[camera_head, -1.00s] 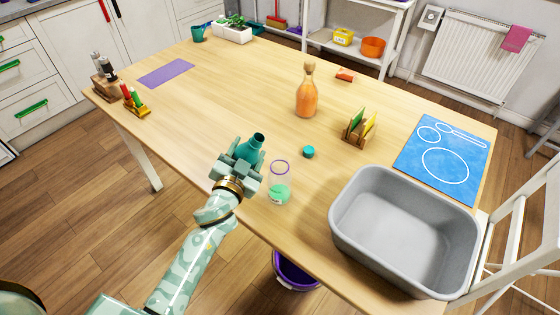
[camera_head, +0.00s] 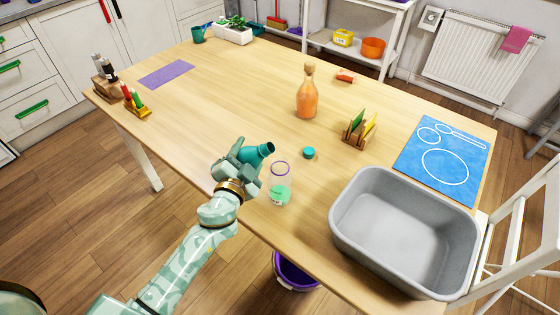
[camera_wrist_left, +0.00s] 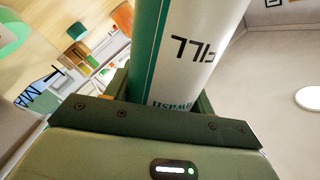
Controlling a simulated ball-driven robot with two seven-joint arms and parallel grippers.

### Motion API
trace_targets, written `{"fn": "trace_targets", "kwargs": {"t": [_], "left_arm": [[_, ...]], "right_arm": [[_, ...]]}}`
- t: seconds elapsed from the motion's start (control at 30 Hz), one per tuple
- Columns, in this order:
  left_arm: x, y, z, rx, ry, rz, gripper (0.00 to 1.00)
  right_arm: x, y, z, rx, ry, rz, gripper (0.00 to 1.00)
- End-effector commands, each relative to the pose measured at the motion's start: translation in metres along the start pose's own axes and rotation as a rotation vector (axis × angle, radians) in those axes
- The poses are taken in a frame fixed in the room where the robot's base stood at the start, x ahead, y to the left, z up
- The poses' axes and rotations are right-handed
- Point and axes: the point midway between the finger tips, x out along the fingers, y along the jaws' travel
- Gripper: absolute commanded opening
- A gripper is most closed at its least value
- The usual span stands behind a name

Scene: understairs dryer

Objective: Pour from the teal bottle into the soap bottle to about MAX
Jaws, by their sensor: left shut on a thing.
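The teal bottle (camera_head: 257,151) is shut in my left gripper (camera_head: 240,165), tilted with its neck pointing right and slightly up. In the left wrist view its body (camera_wrist_left: 195,50) shows white with a teal side and the word FILL. The soap bottle (camera_head: 280,186) is a clear, open container with a purple rim, upright near the table's front edge. Green liquid fills its lower part. The teal bottle's mouth is up and left of its rim, apart from it. In the left wrist view the soap bottle (camera_wrist_left: 40,97) shows part of its MAX label. No stream is visible. My right gripper is out of view.
A teal cap (camera_head: 309,153) lies behind the soap bottle. A grey basin (camera_head: 345,235) stands to the right. An orange bottle (camera_head: 307,100) and a wooden rack (camera_head: 357,133) stand farther back. A purple bucket (camera_head: 297,272) is on the floor below. The table's left middle is clear.

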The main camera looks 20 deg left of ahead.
Motion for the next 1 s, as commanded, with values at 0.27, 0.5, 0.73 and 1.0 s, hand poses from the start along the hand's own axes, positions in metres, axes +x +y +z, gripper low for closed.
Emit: {"fn": "trace_targets", "kwargs": {"t": [0.27, 0.5, 0.73, 1.0], "left_arm": [[0.0003, -0.0012, 0.0007, 0.029, 0.000, -0.001, 0.19], [0.0003, -0.0020, 0.0016, 0.054, -0.001, -0.002, 0.19], [0.0004, -0.0019, 0.0032, 0.079, -0.002, -0.001, 0.19], [0.0003, -0.0024, 0.0042, 0.107, -0.004, -0.002, 0.19]], "right_arm": [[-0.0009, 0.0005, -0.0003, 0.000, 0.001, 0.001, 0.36], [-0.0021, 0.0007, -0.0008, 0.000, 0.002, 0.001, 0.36], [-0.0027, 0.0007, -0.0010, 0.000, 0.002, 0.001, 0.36], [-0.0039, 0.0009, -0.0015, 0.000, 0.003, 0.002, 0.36]]}}
